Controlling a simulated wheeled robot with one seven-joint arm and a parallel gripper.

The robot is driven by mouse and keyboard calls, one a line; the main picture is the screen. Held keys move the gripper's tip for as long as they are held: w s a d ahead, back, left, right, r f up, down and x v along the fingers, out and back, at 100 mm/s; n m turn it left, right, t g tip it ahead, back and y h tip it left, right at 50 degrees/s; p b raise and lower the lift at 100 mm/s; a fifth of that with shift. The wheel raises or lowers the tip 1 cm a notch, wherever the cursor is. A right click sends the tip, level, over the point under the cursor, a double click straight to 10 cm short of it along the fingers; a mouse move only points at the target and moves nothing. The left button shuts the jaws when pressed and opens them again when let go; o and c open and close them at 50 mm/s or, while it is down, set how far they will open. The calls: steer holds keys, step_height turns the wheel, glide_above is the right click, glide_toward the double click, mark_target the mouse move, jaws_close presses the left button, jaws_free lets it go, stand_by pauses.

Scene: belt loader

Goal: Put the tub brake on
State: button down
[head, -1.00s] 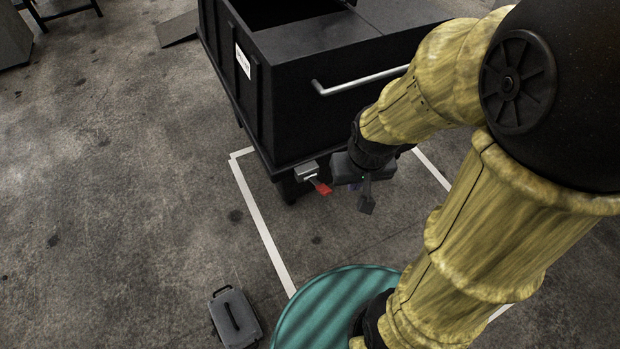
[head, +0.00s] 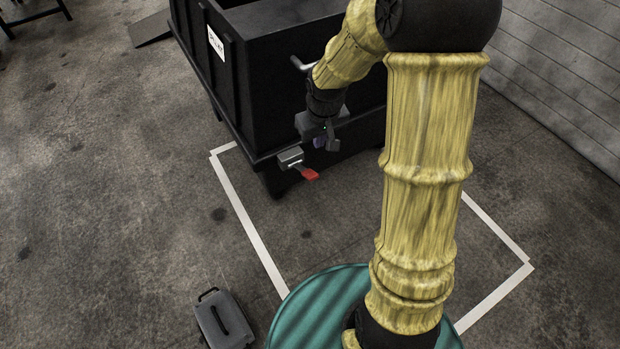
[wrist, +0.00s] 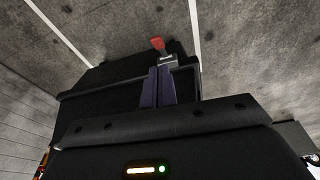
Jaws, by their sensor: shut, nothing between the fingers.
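The black tub (head: 262,95) stands on the concrete floor with a white label on its side. Its brake is a grey block (head: 291,157) low at the near corner, with a red-ended pedal (head: 309,174) sticking out to the right. The red pedal end also shows in the wrist view (wrist: 158,43), beyond the fingertips. My gripper (head: 333,146) is shut and empty, just right of and above the brake, in front of the tub's near wall. In the wrist view its two dark fingers (wrist: 157,84) are together, apparently apart from the pedal.
A white floor outline (head: 248,222) runs around the tub's near end. A grey case (head: 224,322) lies on the floor at the lower left. A block wall (head: 570,80) stands at the right. The floor at the left is mostly clear.

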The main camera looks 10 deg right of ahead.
steer(key=w+d+f+n+y+b, duration=0.1)
steer(key=w+f+b, duration=0.7)
steer(key=w+f, duration=0.5)
steer(key=shift+s+x, duration=0.25)
steer(key=shift+x, duration=0.85)
steer(key=shift+s+d+f, duration=0.1)
steer(key=shift+d+f, duration=0.05)
steer(key=shift+f, duration=0.05)
steer(key=b, duration=0.2)
glide_above(308, 172)
steer(key=x, duration=0.3)
steer(key=s+x, duration=0.1)
steer(key=x, duration=0.5)
steer(key=shift+s+d+f, duration=0.25)
steer(key=shift+d+f, duration=0.05)
steer(key=shift+f, duration=0.2)
steer(key=shift+s+d+f, duration=0.1)
steer(key=shift+s+f, duration=0.2)
steer(key=shift+f, duration=0.25)
steer(key=shift+s+d+f, duration=0.15)
steer(key=shift+s+f, duration=0.15)
steer(key=shift+f, duration=0.25)
steer(key=shift+s+f, duration=0.3)
steer(key=shift+f, duration=0.2)
steer(key=shift+f+t+b, duration=0.2)
steer(key=shift+t+b, duration=0.1)
steer(key=shift+b, duration=0.1)
